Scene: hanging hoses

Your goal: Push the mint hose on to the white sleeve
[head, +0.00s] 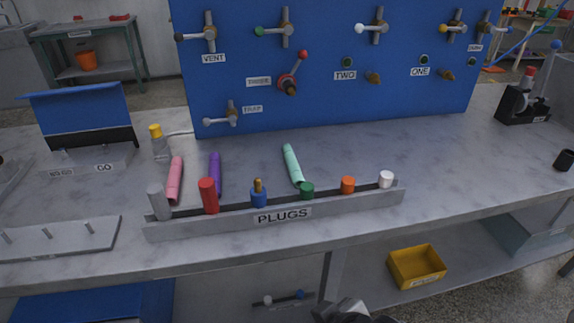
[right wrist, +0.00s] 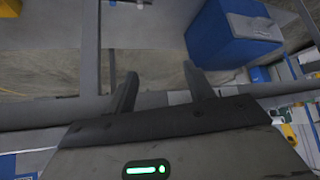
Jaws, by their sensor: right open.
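The mint hose (head: 293,165) is a short pale green tube lying on the grey bench behind the plug rack, in front of the blue panel. A fitting with a white end (head: 360,27) sticks out of the upper panel; I cannot tell for sure that this is the white sleeve. My right gripper (right wrist: 160,88) is open and empty in the right wrist view, with blurred floor and furniture beyond its fingers. A dark part of my arm shows at the bottom edge of the head view. My left gripper is not in view.
The plug rack (head: 275,219) with several coloured plugs, including a white one (head: 386,180), stands along the bench's front. Pink (head: 175,180) and purple (head: 215,174) hoses lie left of the mint one. A yellow bin (head: 417,266) sits below.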

